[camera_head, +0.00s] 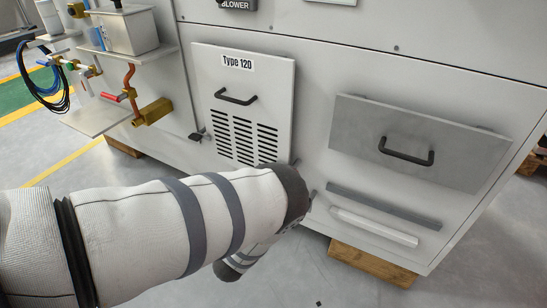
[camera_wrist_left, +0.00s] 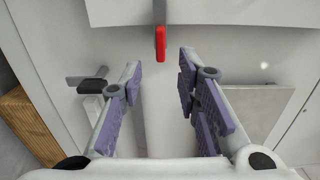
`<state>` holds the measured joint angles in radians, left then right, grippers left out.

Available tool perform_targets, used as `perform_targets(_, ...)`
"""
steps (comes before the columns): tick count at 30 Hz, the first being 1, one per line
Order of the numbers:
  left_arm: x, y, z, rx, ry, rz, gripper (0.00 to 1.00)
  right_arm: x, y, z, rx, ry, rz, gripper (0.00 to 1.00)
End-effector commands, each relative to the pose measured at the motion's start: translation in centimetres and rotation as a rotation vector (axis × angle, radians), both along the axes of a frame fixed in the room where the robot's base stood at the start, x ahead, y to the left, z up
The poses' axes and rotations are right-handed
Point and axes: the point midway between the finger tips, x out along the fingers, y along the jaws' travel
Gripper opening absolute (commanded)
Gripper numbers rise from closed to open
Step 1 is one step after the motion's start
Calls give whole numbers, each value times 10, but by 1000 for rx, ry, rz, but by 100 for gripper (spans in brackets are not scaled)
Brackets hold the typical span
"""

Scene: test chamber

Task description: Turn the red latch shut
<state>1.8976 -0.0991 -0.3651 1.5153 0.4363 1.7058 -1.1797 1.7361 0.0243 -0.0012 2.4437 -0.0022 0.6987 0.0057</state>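The red latch (camera_wrist_left: 160,43) hangs straight down at the top centre of the left wrist view, at the lower edge of a pale panel. My left gripper (camera_wrist_left: 159,68) is open, with its two purple-padded fingers spread. The latch lies just beyond the fingertips, roughly in line with the gap between them, and nothing shows between the fingers. I cannot tell the exact distance. In the head view my left arm reaches in from the left towards the cabinet and its wrist hides most of the gripper; this latch is not visible there. My right gripper is not in view.
The white Type 120 door (camera_head: 238,75) has a black handle and vent slots. A dark latch (camera_head: 197,136) sits beside it. A grey drawer front (camera_head: 410,140) is at right. A red-handled valve (camera_head: 113,97) and pipes stand at left. Wooden pallet pieces (camera_head: 370,263) are below.

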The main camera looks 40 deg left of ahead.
Motion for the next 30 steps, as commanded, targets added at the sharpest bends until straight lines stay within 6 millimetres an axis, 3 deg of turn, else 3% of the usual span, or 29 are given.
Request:
perform_targets(3, -29, -7, -1, 0, 5, 0, 30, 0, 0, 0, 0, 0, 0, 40)
perform_targets(9, -55, -13, 0, 0, 1, 0, 30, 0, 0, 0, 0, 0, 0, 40)
perform_targets(23, -58, -14, -1, -2, 3, 1, 30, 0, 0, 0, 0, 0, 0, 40)
perform_targets(26, -74, -9, -22, -74, 91, 33, 30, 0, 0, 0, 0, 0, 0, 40)
perform_targets(29, -129, -1, -74, -280, 325, 145, 30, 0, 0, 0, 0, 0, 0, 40)
perform_targets(30, -162, 0, -97, -383, 439, 217, 30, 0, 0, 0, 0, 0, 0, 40)
